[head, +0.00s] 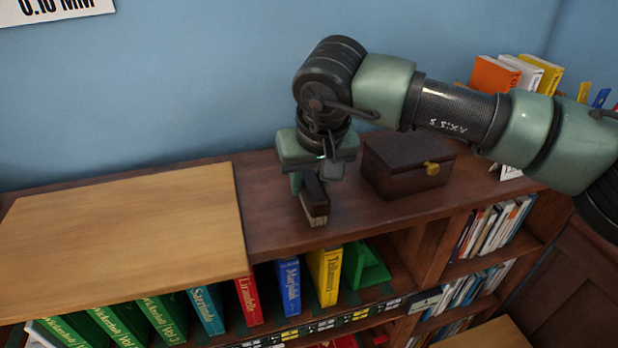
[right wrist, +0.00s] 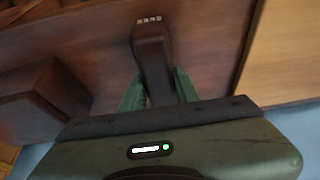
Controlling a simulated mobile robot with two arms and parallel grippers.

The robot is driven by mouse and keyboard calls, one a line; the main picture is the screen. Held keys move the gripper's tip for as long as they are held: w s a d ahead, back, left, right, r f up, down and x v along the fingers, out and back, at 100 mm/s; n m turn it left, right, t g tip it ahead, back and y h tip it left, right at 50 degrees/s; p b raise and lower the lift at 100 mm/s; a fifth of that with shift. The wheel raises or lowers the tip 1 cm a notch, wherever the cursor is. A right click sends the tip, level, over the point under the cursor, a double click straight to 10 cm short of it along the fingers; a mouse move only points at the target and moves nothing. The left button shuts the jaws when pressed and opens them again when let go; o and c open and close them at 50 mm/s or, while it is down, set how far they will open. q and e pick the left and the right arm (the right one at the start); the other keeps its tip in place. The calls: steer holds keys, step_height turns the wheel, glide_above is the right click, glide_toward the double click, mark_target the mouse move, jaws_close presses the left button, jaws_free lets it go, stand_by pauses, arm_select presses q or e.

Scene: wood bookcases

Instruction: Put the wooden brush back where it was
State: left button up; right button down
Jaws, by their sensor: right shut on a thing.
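The wooden brush (head: 315,199) is dark brown with pale bristles at its lower end. My right gripper (head: 309,187) is shut on it, above or at the top of the dark bookcase (head: 270,215). In the right wrist view the brush (right wrist: 152,58) sits between the two green fingers of the gripper (right wrist: 158,88), with its bristle end pointing away. I cannot tell for sure whether the bristles touch the wood. My left gripper is not in view.
A dark wooden box (head: 405,170) with a gold clasp stands just right of the brush. A lighter wood board (head: 120,235) covers the left part of the top. Colored books (head: 288,287) and a green bookend (head: 365,268) fill the shelf below. The blue wall (head: 180,90) is behind.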

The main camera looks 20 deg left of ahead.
steer(key=shift+f, duration=0.2)
steer(key=c, duration=1.1)
jaws_free()
steer(key=shift+o, duration=0.2)
steer(key=shift+r, duration=0.1)
steer(key=shift+r, duration=0.25)
steer(key=shift+s+r, duration=0.15)
steer(key=shift+r, duration=0.15)
steer(key=b+v, duration=0.2)
steer(key=v, duration=0.9)
